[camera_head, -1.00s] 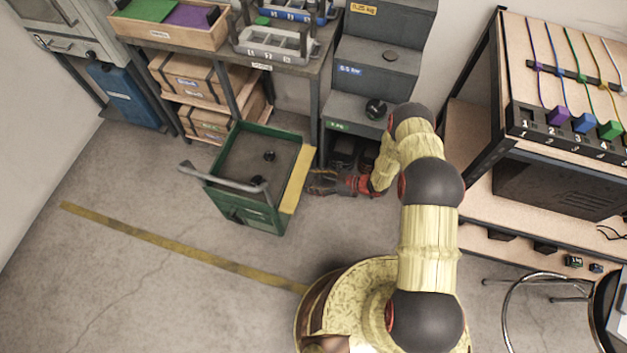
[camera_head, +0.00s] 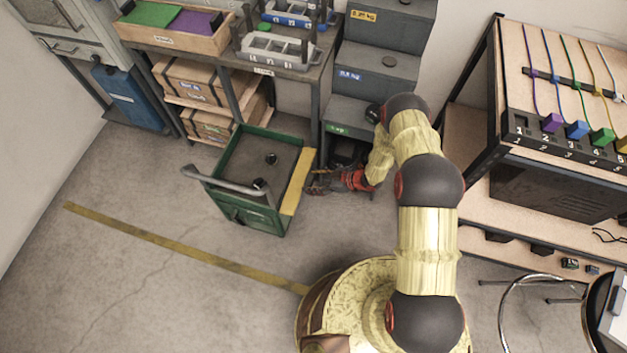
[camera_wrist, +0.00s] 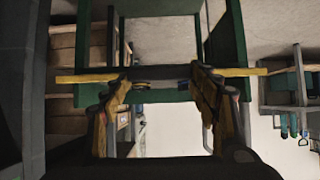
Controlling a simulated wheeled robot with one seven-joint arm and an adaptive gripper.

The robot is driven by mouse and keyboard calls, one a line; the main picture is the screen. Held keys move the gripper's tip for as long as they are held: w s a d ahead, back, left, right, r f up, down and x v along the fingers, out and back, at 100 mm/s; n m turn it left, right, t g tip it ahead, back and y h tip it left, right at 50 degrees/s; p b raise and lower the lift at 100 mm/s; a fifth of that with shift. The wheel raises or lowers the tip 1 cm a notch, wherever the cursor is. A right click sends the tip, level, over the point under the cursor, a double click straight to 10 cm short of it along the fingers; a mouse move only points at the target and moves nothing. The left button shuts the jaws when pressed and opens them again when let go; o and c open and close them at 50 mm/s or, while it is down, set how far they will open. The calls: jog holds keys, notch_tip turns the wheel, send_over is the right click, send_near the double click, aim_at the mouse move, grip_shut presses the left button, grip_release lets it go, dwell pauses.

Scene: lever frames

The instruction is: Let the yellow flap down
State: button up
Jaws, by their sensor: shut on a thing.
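The yellow flap (camera_head: 298,181) is a narrow strip along the right side of the green cart (camera_head: 246,219). It stands out at the cart's rim. My gripper (camera_head: 315,182) reaches it from the right in the head view, with the red wrist part just behind. In the wrist view, the flap (camera_wrist: 78,78) is a thin yellow bar seen nearly edge-on. A dark piece (camera_wrist: 160,72) lies at its middle, between the fingertips of my gripper (camera_wrist: 162,80). The fingers are closed on this middle part of the flap; the exact contact is dark and partly hidden.
The cart has a grey handle (camera_head: 228,184) on its left and small dark objects inside. Stepped grey blocks (camera_head: 372,75) stand behind my arm, close to the gripper. A workbench (camera_head: 292,72) is behind the cart. Open floor lies in front, with a yellow line (camera_head: 180,246).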

jog(key=o, duration=1.7)
jog(key=shift+d, duration=0.1)
jog(key=v, duration=1.1)
jog(key=shift+s+d+r, duration=0.15)
jog(key=shift+d+r, duration=0.1)
jog(key=shift+d, duration=0.05)
